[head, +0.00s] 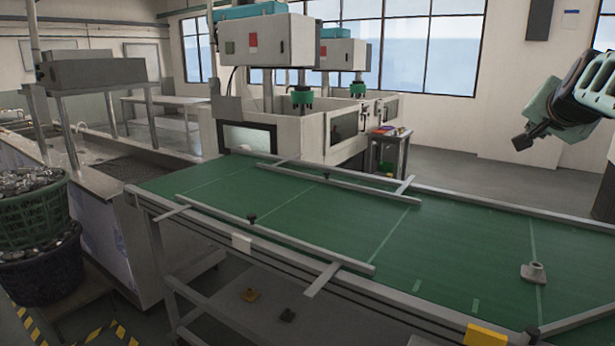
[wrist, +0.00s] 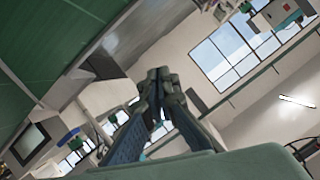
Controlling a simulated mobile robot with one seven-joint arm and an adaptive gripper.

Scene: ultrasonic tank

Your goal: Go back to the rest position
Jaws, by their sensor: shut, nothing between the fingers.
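My gripper (head: 521,142) is at the upper right in the head view, raised in the air above and behind the green conveyor belt (head: 440,240). Its fingers point left and slightly down. In the wrist view my gripper (wrist: 158,76) shows its two fingers meeting at the tips, with nothing between them. The wrist view is tilted, with windows, walls and a green surface at the upper left. A small grey metal part (head: 534,272) sits on the right part of the belt, well below and apart from my gripper.
Metal guide rails (head: 270,235) run along the belt. White machines (head: 270,60) stand behind it. A green basket (head: 30,215) full of metal parts and a dark basket (head: 45,275) stand at the left beside a long tank (head: 100,190). The air around my gripper looks clear.

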